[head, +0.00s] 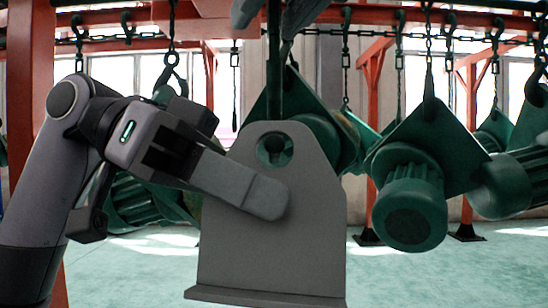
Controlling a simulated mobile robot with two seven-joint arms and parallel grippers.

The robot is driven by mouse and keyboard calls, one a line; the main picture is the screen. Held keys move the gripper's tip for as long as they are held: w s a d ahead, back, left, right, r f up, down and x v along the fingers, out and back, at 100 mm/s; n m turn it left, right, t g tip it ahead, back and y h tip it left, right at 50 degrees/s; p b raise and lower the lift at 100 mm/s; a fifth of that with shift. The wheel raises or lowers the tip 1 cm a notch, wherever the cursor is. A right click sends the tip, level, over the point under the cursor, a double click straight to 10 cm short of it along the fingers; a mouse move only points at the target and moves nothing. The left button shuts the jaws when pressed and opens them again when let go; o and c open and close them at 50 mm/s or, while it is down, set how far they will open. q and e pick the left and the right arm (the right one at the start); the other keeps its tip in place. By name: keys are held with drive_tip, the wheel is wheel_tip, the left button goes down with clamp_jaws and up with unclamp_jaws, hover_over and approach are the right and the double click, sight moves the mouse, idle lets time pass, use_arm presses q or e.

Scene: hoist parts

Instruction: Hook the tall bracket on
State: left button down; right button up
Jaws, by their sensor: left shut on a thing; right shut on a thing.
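The tall grey bracket (270,245) is upright in the middle of the head view, with a wide foot at its lower edge and a round hole (274,150) near its rounded top. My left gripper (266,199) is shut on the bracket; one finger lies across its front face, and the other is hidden. A dark green upright bar (274,60) comes down from the top edge to just behind the bracket's top. Its lower end is hidden, so I cannot tell whether it passes through the hole. My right gripper (290,30) is at the top edge, mostly cut off, shut beside this bar.
Green motor-like parts hang on chains behind and to the right, one large one (408,190) close by on the right. A red post (30,90) stands at the left, and a red beam (400,20) crosses the top.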

use_arm(q)
drive_tip(key=shift+w, duration=0.25)
drive_tip(key=shift+w+f+m, duration=0.1)
drive_tip(key=shift+w+m, duration=0.2)
drive_tip(key=shift+w, duration=0.05)
drive_tip(key=shift+w+f+t, duration=0.15)
drive_tip(key=shift+w+t, duration=0.25)
drive_tip(key=shift+w, duration=0.05)
idle(0.6)
drive_tip(key=shift+w+m, duration=0.25)
drive_tip(key=shift+m, duration=0.05)
drive_tip(key=shift+w+f, duration=0.15)
drive_tip(key=shift+f, duration=0.4)
idle(0.7)
idle(0.5)
